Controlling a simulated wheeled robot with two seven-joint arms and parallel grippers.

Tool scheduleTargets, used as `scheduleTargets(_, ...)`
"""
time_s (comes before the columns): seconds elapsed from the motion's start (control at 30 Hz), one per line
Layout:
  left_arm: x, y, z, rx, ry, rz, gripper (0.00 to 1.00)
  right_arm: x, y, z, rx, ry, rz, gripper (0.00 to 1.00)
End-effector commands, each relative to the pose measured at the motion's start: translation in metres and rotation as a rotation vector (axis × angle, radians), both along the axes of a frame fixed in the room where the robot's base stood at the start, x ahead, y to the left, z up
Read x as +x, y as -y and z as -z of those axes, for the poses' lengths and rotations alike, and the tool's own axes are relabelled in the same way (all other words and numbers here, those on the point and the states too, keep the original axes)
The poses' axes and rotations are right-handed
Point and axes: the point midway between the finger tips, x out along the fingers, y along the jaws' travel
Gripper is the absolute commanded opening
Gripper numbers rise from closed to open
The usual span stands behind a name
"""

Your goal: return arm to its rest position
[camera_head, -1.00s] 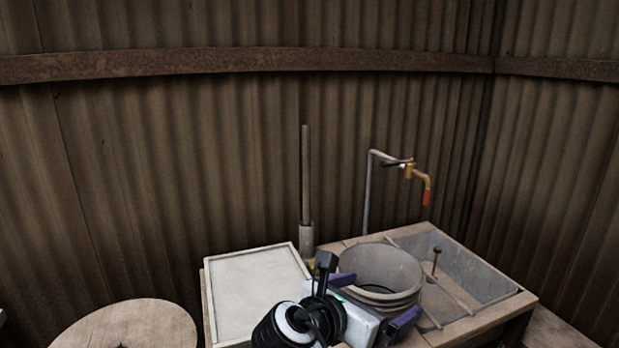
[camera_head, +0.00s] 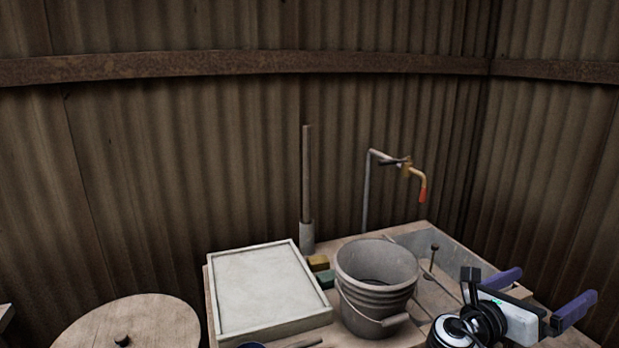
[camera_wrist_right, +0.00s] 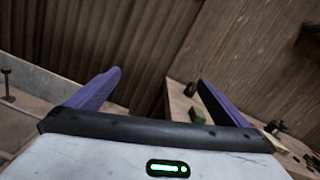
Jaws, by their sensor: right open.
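My right gripper (camera_head: 548,298) is at the lower right of the head view, over the right part of the wooden bench. Its two purple fingers are spread apart with nothing between them. In the right wrist view the same open fingers (camera_wrist_right: 160,88) point toward the corrugated wall and a wooden surface. The gripper is to the right of the bucket and apart from it. My left gripper is not in view.
A grey bucket (camera_head: 376,290) stands on the bench, left of my gripper. A framed pale tray (camera_head: 270,290) lies further left. A tap (camera_head: 408,168), a post (camera_head: 306,190) and a grey basin (camera_head: 440,252) are behind. A round wooden top (camera_head: 130,322) is lower left.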

Motion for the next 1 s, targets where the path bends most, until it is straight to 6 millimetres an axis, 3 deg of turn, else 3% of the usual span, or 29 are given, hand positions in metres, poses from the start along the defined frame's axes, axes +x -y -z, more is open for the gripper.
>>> scheduleTargets(0.03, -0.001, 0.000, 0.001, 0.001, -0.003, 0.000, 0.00, -0.006, 0.023, -0.009, -0.043, 0.001, 0.030, 1.00)
scheduleTargets(0.17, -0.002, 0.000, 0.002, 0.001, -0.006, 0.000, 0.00, -0.021, 0.071, -0.031, -0.136, 0.000, 0.093, 1.00)
scheduleTargets(0.2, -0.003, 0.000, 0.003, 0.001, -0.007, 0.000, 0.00, -0.019, 0.064, -0.006, -0.083, 0.004, 0.043, 1.00)
scheduleTargets(0.37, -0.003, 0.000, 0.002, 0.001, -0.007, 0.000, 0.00, -0.017, 0.055, 0.066, 0.128, 0.074, -0.097, 1.00)
scheduleTargets(0.57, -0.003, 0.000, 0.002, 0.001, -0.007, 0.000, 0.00, -0.038, 0.029, 0.173, 0.508, 0.194, -0.218, 1.00)
scheduleTargets(0.67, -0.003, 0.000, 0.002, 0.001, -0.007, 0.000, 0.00, -0.066, 0.006, 0.236, 0.788, 0.291, -0.227, 1.00)
scheduleTargets(0.8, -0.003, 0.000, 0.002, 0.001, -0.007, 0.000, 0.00, -0.125, -0.039, 0.312, 1.248, 0.479, -0.121, 1.00)
scheduleTargets(0.9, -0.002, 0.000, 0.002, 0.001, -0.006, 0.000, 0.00, -0.168, -0.069, 0.344, 1.540, 0.626, 0.032, 1.00)
scheduleTargets(1.0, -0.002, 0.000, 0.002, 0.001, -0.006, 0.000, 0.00, -0.202, -0.093, 0.358, 1.755, 0.758, 0.198, 1.00)
